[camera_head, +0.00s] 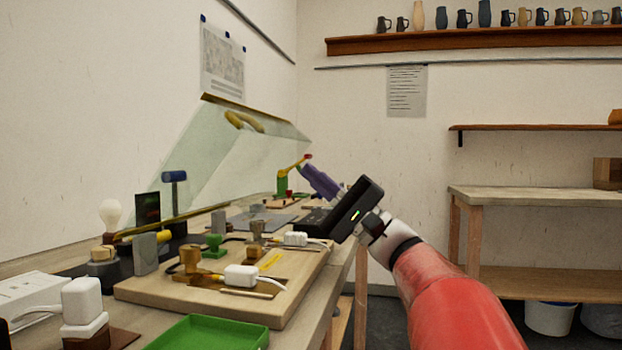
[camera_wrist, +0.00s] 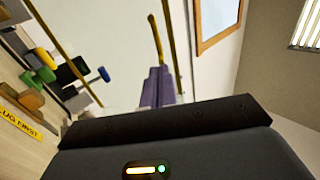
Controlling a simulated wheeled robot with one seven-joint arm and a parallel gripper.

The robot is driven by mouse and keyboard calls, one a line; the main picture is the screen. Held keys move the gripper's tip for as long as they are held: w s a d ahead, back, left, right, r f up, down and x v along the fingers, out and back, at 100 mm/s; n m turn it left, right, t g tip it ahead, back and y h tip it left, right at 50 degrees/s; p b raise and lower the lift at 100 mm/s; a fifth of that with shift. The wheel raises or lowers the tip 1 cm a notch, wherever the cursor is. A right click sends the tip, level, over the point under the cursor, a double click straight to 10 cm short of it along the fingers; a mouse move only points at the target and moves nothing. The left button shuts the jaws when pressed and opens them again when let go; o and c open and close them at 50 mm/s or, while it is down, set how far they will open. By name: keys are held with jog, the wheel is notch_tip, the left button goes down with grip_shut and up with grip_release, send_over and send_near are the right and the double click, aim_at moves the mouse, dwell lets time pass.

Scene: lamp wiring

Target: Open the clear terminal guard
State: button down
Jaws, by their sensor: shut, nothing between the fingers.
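The clear terminal guard (camera_head: 225,155) is a see-through pane with brass-coloured edges. It stands raised and slanted above the back of the bench, with a yellow handle (camera_head: 245,122) near its upper edge. In the wrist view the pane (camera_wrist: 110,35) lies between two brass bars, and a yellow bar (camera_wrist: 155,35) shows just beyond my fingertips. My gripper (camera_head: 304,168) has purple fingers, which are shut and empty. In the head view it is right of the pane and lower than the handle. The fingertips overlap the yellow bar's end in the wrist view (camera_wrist: 157,70); contact cannot be told.
A wooden board (camera_head: 210,295) with white plugs (camera_head: 240,275) and brass posts lies on the bench. A green tray (camera_head: 210,334) is in front. A bulb (camera_head: 109,213) and a blue-topped post (camera_head: 174,178) stand at left. A red-tipped yellow lever (camera_head: 296,163) shows near my fingertips.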

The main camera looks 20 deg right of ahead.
jog(key=p+x, duration=0.2)
jog(key=x, duration=0.8)
jog(key=shift+w+a+r, duration=0.15)
jog(key=shift+a+r, duration=0.1)
